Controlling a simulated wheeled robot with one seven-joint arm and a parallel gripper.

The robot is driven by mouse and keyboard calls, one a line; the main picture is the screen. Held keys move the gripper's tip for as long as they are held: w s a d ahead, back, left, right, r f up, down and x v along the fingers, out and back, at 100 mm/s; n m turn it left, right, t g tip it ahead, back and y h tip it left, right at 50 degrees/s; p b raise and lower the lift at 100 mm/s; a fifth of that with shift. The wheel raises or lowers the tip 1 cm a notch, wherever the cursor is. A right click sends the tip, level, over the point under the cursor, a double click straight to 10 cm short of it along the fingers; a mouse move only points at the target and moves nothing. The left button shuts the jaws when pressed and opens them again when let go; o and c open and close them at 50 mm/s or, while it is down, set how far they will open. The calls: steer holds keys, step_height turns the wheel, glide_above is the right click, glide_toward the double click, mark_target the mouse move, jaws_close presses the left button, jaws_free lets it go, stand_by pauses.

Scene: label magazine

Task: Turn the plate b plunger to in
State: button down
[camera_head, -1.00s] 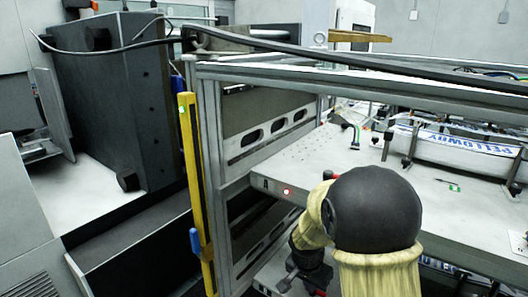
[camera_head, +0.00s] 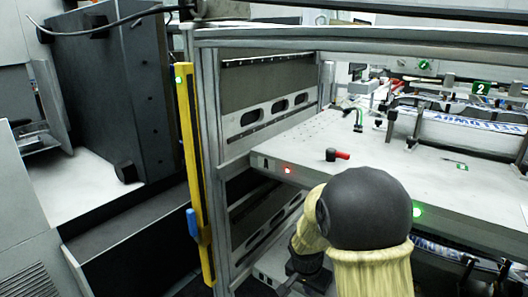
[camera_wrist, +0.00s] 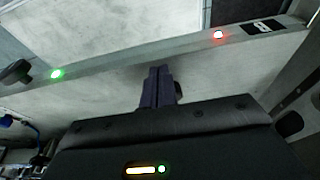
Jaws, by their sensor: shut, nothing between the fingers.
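A small black knob with a red handle (camera_head: 338,155) lies on top of the light grey plate (camera_head: 300,150) in the head view; I cannot tell whether it is the plate b plunger. A red light (camera_head: 287,170) and a green light (camera_head: 417,211) glow on the plate's front edge. My gripper (camera_wrist: 160,70) is shut and empty in the wrist view, its fingertips pointing at the plate edge between the green light (camera_wrist: 56,75) and the red light (camera_wrist: 218,34). I cannot tell whether they touch. A black knob (camera_wrist: 15,73) sits beyond the green light.
A metal frame post (camera_head: 205,130) and a yellow upright bar (camera_head: 190,150) stand left of the plate. A lower shelf lies under the plate. A dark machine panel (camera_head: 120,100) stands far left.

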steer(key=shift+w+d, duration=0.3)
steer(key=shift+w, duration=0.25)
stand_by(1.3)
steer(key=shift+s+a, duration=0.15)
steer(key=shift+s, duration=0.05)
steer(key=shift+s+a, duration=0.15)
steer(key=shift+s, duration=0.1)
steer(key=shift+r, duration=0.1)
steer(key=p+v, duration=0.1)
steer(key=v, duration=0.1)
steer(key=p+v, duration=0.1)
steer(key=p, duration=0.1)
steer(key=w+p+v, duration=0.1)
steer(key=p+v, duration=0.1)
steer(key=shift+d+r, duration=0.4)
steer(key=shift+r, duration=0.1)
